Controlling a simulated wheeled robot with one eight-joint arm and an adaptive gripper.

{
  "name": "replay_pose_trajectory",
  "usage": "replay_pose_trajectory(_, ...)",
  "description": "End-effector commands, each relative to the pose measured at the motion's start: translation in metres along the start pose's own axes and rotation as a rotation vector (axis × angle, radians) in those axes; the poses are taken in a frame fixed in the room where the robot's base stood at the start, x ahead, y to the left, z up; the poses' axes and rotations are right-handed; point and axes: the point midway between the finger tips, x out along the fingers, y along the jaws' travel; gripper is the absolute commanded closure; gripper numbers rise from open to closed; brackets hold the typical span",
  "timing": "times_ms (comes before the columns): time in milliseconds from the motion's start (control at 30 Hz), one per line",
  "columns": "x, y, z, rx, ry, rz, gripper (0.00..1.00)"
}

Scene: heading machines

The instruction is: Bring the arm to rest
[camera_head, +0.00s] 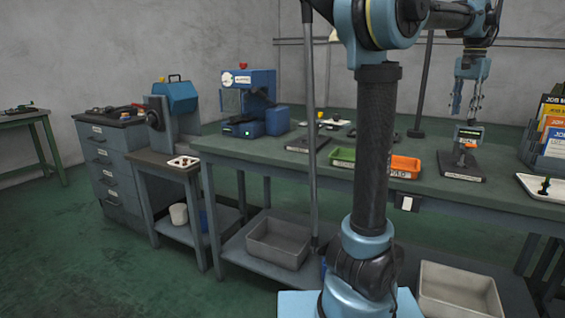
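My arm rises in the middle of the head view and bends over to the right. My gripper (466,108) hangs pointing down above the right part of the long workbench (265,152). Its fingers are spread apart and I see nothing between them. In the picture it is just above a small stand with a display (469,134) on a dark base. An orange piece (470,146) shows at that stand. The gap between the fingertips and the stand is hard to judge.
A green tray (343,157) and an orange tray (404,167) sit behind my arm. A blue machine (250,100) stands at the bench's left. A job-card rack (550,140) and a white tray (540,190) are at the right. Grey bins (279,243) lie below. Green floor at left is clear.

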Motion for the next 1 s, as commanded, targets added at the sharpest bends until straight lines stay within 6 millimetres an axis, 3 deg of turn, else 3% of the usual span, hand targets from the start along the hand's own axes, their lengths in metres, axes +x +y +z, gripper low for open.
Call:
replay_pose_trajectory(200, 0.035, -0.049, 0.073, -0.174, 0.023, -0.011, 0.62)
replay_pose_trajectory(500, 0.103, -0.09, 0.186, -0.437, 0.06, -0.032, 0.62)
replay_pose_trajectory(733, 0.166, -0.098, 0.27, -0.639, 0.088, -0.052, 0.62)
replay_pose_trajectory(1000, 0.251, -0.084, 0.357, -0.876, 0.119, -0.081, 0.62)
